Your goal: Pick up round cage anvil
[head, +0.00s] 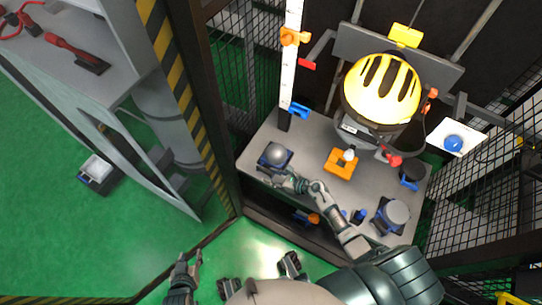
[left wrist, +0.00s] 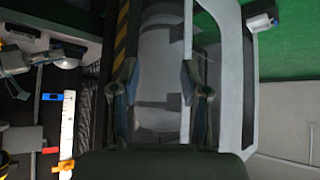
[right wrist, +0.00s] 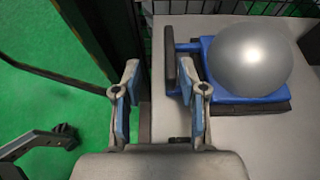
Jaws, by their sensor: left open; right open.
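A smooth grey dome (head: 276,153) sits on a square blue and black base at the left end of the grey bench. I cannot tell for certain that this is the round cage anvil. My left gripper (head: 185,265) is open and empty, low at the left, away from the bench.
The bench (head: 310,150) also holds an orange block (head: 341,164), a black-topped piece (head: 412,173) and a grey cylinder on blue (head: 393,214). A white scale post (head: 291,60), striped frame (head: 178,80) and mesh walls enclose the bench.

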